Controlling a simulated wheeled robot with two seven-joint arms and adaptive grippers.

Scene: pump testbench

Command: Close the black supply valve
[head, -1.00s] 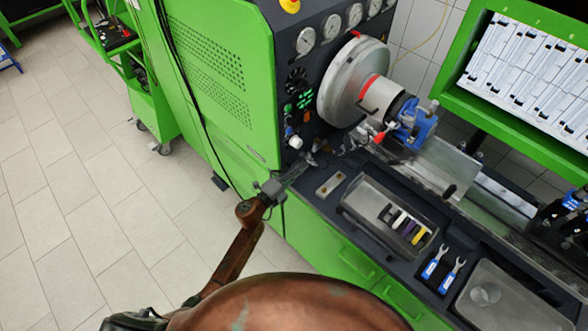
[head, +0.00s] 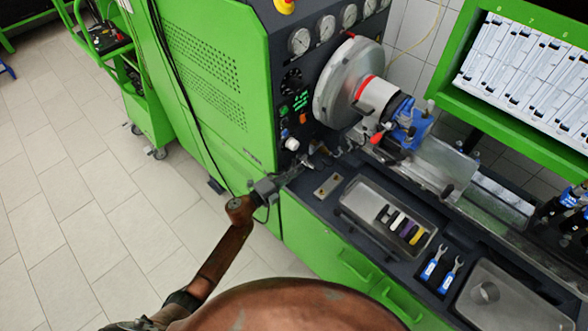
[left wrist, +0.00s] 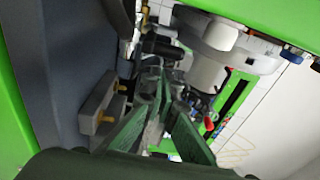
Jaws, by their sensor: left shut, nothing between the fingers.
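My left gripper (head: 296,173) reaches from the left to the front corner of the green test bench, by the dark control panel. Its fingers also show in the left wrist view (left wrist: 163,100), close together with nothing held. Just beyond the fingertips in that view is a black rounded handle (left wrist: 161,45), which looks like the black supply valve. I cannot tell whether the fingers touch it or how far it is turned. In the head view, small fittings (head: 318,152) crowd the gripper's tip, and the valve cannot be made out clearly. My right gripper is not in view.
A large round metal housing (head: 337,82) and a blue clamp (head: 408,124) stand behind the fittings. A metal tray (head: 362,205) with coloured pieces and two blue-handled wrenches (head: 433,264) lie to the right. The tiled floor (head: 95,215) to the left is clear.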

